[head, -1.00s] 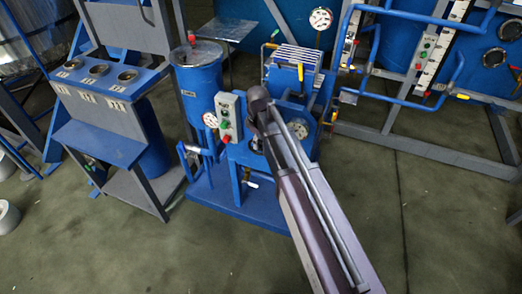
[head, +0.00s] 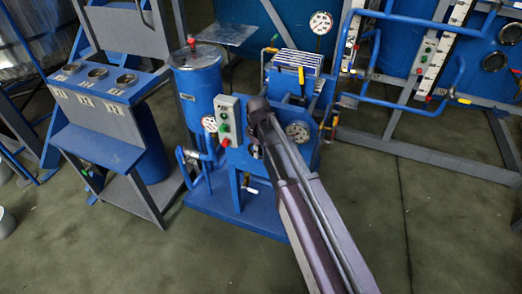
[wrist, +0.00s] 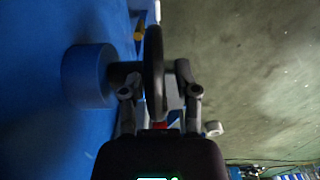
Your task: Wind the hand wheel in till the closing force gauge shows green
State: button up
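The hand wheel (wrist: 153,70) is a dark rim seen nearly edge-on in the wrist view. To its left is a blue cylinder (wrist: 88,76), with a dark shaft between them. My gripper (wrist: 160,80) has one finger on each side of the rim. A gap shows between the rim and the right finger; contact on the left side is unclear.
A grey control box (head: 227,120) with buttons, a smaller gauge (head: 210,124) and a blue tank (head: 197,85) stand left of my arm. Blue pipe frames (head: 400,100) are at the right. A blue console (head: 100,90) stands at left. The front floor (head: 420,230) is clear.

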grip_shut()
jog(key=shift+s, duration=0.15)
jog(key=shift+s+d+f+y, duration=0.15)
jog(key=shift+y, duration=0.75)
jog(key=t+y+b, duration=0.1)
jog(key=y, duration=0.1)
jog(key=shift+y+b, duration=0.3)
jog(key=shift+b, duration=0.05)
jog(key=shift+o, duration=2.3)
grip_release()
